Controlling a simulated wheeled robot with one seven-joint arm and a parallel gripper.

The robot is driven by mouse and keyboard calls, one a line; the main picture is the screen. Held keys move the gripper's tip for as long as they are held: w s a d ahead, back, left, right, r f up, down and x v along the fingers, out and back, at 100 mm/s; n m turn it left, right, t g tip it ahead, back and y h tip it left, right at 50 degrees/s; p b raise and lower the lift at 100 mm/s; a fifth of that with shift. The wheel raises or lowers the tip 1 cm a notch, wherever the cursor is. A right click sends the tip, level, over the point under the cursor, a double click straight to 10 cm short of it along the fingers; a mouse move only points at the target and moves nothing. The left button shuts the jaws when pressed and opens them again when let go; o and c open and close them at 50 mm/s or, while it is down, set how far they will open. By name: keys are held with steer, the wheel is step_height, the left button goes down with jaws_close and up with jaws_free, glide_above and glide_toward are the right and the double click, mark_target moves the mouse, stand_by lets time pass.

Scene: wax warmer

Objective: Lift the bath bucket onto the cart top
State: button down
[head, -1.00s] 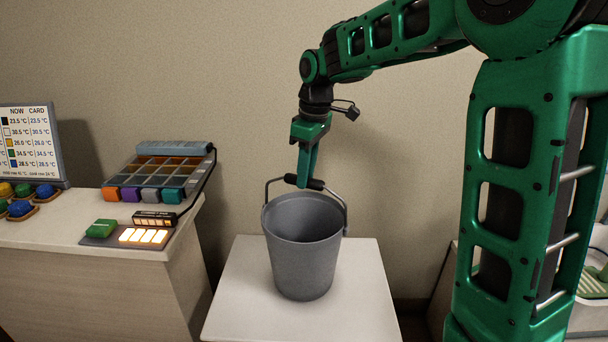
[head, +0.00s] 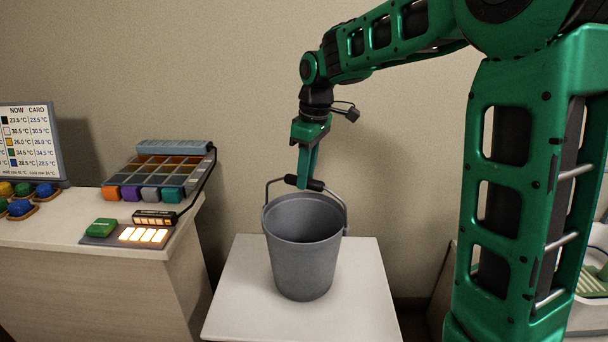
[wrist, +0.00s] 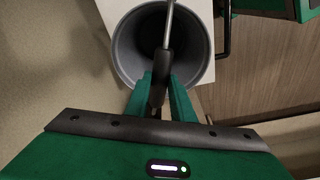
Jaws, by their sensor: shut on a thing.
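The grey bath bucket (head: 303,255) is upright over the white cart top (head: 232,310), in the middle of the head view. Its wire handle stands up, with a dark grip (head: 305,183) at its top. My gripper (head: 305,183) is above the bucket, its fingers pointing down and shut on the handle's dark grip. In the wrist view, the grip (wrist: 161,68) lies between the fingers and the open bucket (wrist: 128,52) is below, looking empty. I cannot tell whether the bucket's base touches the cart top.
A counter (head: 60,232) at the left holds a compartment tray (head: 155,172), a lit panel (head: 143,235), a green block (head: 101,227), coloured pieces and a temperature card (head: 28,142). The wall is close behind the cart. A white unit with a green item stands at the far right.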

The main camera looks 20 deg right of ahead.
steer(key=shift+f, duration=0.35)
stand_by(0.7)
steer(key=c, duration=1.5)
jaws_free()
steer(key=shift+o, duration=0.2)
steer(key=shift+f, duration=0.1)
steer(key=shift+s+d+r, duration=0.1)
steer(key=shift+r, duration=1.25)
steer(key=shift+s+d+r, duration=0.1)
steer(key=shift+s+r, duration=0.05)
steer(key=shift+r, duration=1.15)
steer(key=shift+s+d+r, duration=0.1)
steer(key=shift+r, duration=1.25)
steer(key=shift+r, duration=0.15)
step_height(320, 180, up, 10)
steer(key=shift+s+d, duration=0.4)
